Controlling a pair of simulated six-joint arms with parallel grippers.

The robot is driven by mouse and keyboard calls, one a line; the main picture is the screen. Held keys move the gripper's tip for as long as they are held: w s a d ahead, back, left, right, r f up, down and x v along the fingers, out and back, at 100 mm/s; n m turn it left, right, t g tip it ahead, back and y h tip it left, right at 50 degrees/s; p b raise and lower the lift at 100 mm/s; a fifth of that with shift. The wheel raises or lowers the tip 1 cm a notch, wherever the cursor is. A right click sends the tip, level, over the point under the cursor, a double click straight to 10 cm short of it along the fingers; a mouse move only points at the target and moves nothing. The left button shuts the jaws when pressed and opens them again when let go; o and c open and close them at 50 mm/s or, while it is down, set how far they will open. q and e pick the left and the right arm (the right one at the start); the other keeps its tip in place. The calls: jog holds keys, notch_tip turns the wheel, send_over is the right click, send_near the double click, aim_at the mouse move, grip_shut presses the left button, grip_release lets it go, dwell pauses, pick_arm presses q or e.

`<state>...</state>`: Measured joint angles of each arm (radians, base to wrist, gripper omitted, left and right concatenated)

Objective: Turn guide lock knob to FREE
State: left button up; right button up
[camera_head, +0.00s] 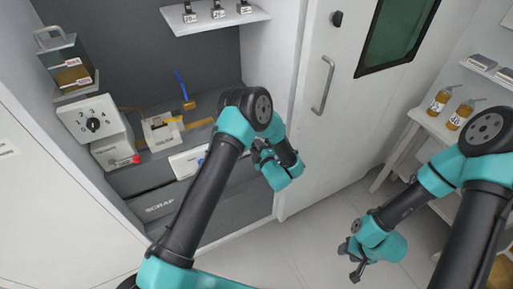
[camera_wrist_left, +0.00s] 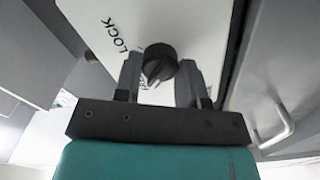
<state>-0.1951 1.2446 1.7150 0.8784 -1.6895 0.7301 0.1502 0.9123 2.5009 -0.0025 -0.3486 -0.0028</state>
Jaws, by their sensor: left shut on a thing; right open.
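The guide lock knob (camera_wrist_left: 160,60) is a round black knob on a white panel (camera_wrist_left: 190,22) in the left wrist view. The word LOCK is printed on the panel, up and left of the knob. A light pointer mark shows on the knob's lower part. My left gripper (camera_wrist_left: 158,75) has one finger on each side of the knob and is shut on it. In the head view my left gripper (camera_head: 262,156) is at the right side of the bench, and my arm hides the knob there. No FREE label is readable. My right gripper (camera_head: 353,262) is open and empty, above the floor.
A numbered dial box (camera_head: 88,118) and a device with a red knob (camera_head: 112,153) stand on the bench at left. A SCRAP slot (camera_head: 160,207) is in front. A white door (camera_head: 340,120) and a shelf with amber bottles (camera_head: 437,104) are at right.

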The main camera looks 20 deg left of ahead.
pick_arm(q)
jog(key=o, duration=0.9)
jog(key=v, duration=1.7)
jog(key=shift+s+d, duration=0.1)
jog(key=shift+d, duration=0.15)
jog(key=shift+a, duration=0.1)
jog(key=s+a+f+m+g+h, duration=0.1)
jog(key=a+f+m+g+h, duration=0.4)
jog(key=a+f+m+h, duration=0.5)
jog(key=s+a+m+g+h, duration=0.1)
jog(key=s+m+g+h, duration=0.1)
jog(key=s, duration=0.3)
jog(key=s+a+m+g+h, duration=0.2)
jog(key=s+m+g, duration=0.1)
jog(key=s, duration=0.3)
jog(key=s+a+m+g+h, duration=0.2)
jog(key=s+m, duration=0.2)
jog(key=s, duration=0.1)
jog(key=shift+s+r+m+g, duration=0.3)
jog(key=shift+s+r+m, duration=0.05)
jog(key=shift+m, duration=0.05)
